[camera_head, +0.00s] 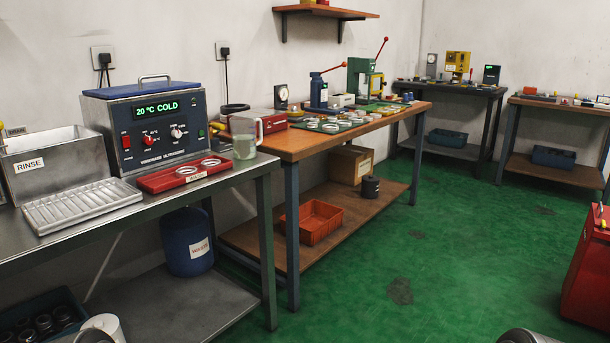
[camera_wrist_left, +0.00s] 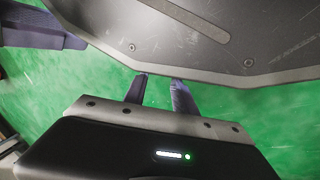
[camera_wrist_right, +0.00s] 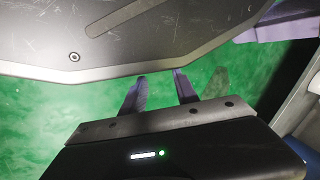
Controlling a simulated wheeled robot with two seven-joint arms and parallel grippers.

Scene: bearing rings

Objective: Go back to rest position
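My left gripper (camera_wrist_left: 160,80) shows in the left wrist view with its two dark fingers apart and only green floor between them. My right gripper (camera_wrist_right: 158,78) shows in the right wrist view, also with its fingers apart and nothing between them. Both hang over the floor, close to a dark grey panel that looks like my own base. Neither gripper can be made out in the head view. No held object is seen in either wrist view.
A steel bench (camera_head: 235,178) on the left bears a ultrasonic cleaner (camera_head: 150,125), a ribbed tray (camera_head: 82,204) and a red tray (camera_head: 184,175) with rings. A wooden workbench (camera_head: 290,146) stands beyond. A red cabinet (camera_head: 588,270) is at right. Green floor (camera_head: 440,240) between is clear.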

